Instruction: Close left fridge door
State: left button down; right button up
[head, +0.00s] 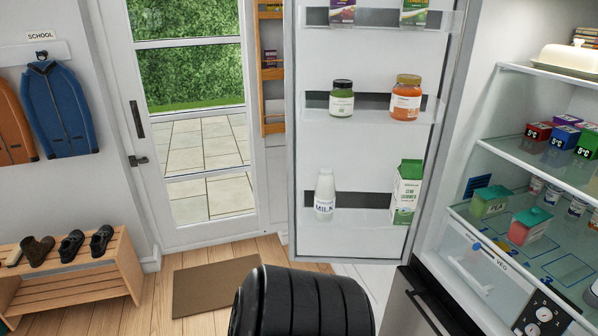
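The left fridge door (373,69) stands wide open in the middle of the head view, with its inner side and shelves facing me. A black ribbed arm link of mine covers the bottom middle, in front of the floor. Neither of my grippers shows.
A glazed house door (195,120) and a narrow wooden rack (270,65) stand behind the fridge door. A shoe bench (75,280) and hanging jackets (60,110) are at the left. A brown mat (215,288) lies on the wooden floor. A lower drawer front (410,305) is below the fridge.

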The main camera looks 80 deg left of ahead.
aim_at(364, 151)
jog(key=k+u, duration=0.1)
jog(key=u, duration=0.25)
jog(key=k+u, duration=0.1)
jog(key=u, duration=0.3)
jog(key=j+u, duration=0.1)
jog(key=u, duration=0.25)
jog(key=j+u, duration=0.15)
jog(key=j, duration=0.25)
jog(key=i+j+u, duration=0.15)
jog(key=j, duration=0.25)
jog(key=i+j+u, duration=0.1)
jog(key=j, duration=0.3)
jog(key=i+j+u, duration=0.15)
jog(key=j, duration=0.25)
